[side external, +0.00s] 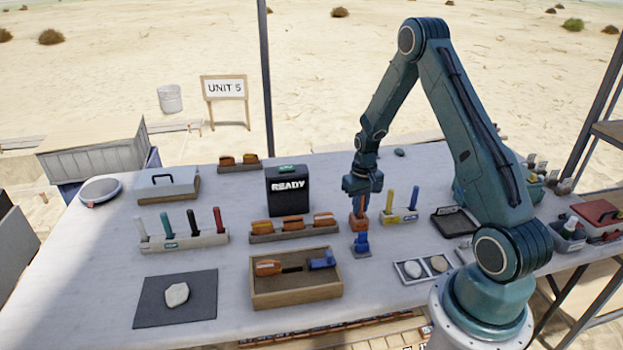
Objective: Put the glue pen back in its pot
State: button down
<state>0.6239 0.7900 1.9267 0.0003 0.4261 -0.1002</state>
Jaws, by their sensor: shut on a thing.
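My gripper (361,190) points down over the middle right of the table and is shut on a thin orange pen (361,204), which looks like the glue pen. The pen is upright, with its upper part hidden between the fingers. Its lower end meets a small orange-brown pot-like piece (358,222) directly below. I cannot tell whether the pen's tip is inside this piece or just in front of or above it.
A rack (398,217) with yellow and blue upright tools stands close on the right. A blue item (361,241) on a small base is just in front. A wooden tray (296,298) and a holder with orange pieces (292,234) lie to the left.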

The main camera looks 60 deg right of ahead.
jog(key=c, duration=1.4)
grip_release()
jog(key=shift+o, duration=0.2)
notch_tip(320, 180, up, 12)
jog(key=shift+r, duration=0.1)
